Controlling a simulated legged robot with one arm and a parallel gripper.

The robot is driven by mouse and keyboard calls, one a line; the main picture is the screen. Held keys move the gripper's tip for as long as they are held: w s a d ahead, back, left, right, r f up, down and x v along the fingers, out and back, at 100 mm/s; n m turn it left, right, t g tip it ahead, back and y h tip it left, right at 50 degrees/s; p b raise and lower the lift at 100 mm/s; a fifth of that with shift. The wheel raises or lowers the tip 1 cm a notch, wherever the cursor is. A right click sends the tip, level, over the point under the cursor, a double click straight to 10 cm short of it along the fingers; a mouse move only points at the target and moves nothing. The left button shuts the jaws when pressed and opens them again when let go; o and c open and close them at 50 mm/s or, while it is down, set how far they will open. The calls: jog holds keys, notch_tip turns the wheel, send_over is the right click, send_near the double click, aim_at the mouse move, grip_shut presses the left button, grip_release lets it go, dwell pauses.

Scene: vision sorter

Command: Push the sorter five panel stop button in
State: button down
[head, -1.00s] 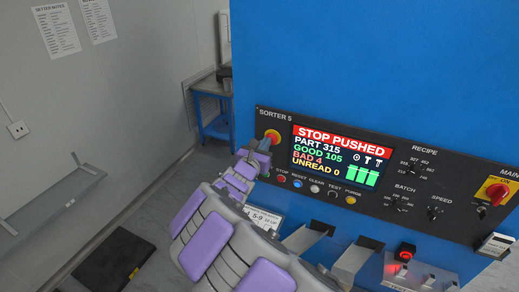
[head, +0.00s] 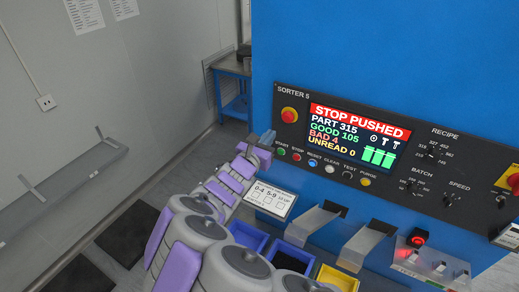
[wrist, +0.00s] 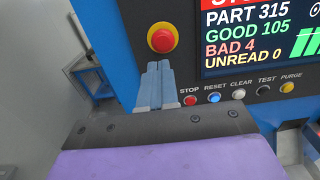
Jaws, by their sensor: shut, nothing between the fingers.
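The sorter 5 panel (head: 455,172) is black on a blue cabinet. A large red mushroom button (head: 289,115) on a yellow ring sits at its upper left; it also shows in the wrist view (wrist: 162,38). A small red button labelled STOP (head: 297,156) is in the lower row; it shows in the wrist view (wrist: 190,100) right of my fingers. The screen (head: 355,138) reads STOP PUSHED. My gripper (head: 266,140) is shut and empty, below and left of the mushroom button, apart from it in the head view. How far either button is in, I cannot tell.
Small start, reset, clear, test and purge buttons (head: 365,182) line the row. Knobs (head: 433,150) and a red-yellow main switch (head: 511,180) are to the right. Chutes (head: 312,222) and blue and yellow bins (head: 337,277) stand below. A blue table (head: 232,95) is behind.

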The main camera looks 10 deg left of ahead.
jog(key=s+a, duration=0.3)
jog(key=s+d+m+g+h+b, duration=0.25)
jog(key=d+m, duration=0.25)
jog(key=d, duration=0.5)
jog(key=s+d+m+g+h+b, duration=0.2)
jog(key=s+d+m+g+h, duration=0.15)
jog(key=d+m, duration=0.45)
jog(key=s+d+f+m+g+b, duration=0.2)
jog(key=s+d+m+g, duration=0.1)
jog(key=s+d, duration=0.3)
jog(key=s+d+f+m+g+b, duration=0.2)
jog(key=s+d+f+m+g, duration=0.15)
jog(key=d, duration=0.55)
jog(key=s+d+f+m+g+y+b, duration=0.1)
jog(key=s+f+m+g+y+b, duration=0.1)
jog(key=s+f+m, duration=0.3)
jog(key=s+d+f+m+g+y+b, duration=0.2)
jog(key=s+g, duration=0.1)
jog(key=s, duration=0.5)
jog(key=s+a+f+m+y+b, duration=0.2)
jog(key=s+a+f+y, duration=0.2)
jog(key=s+a, duration=0.2)
jog(key=s+a+f+m+g+y+b, duration=0.1)
jog(key=s+a+f+m+y+b, duration=0.2)
jog(key=s+a, duration=0.3)
jog(key=shift+s+f+y, duration=0.5)
jog(key=shift+f+y, duration=0.1)
jog(key=shift+f, duration=0.25)
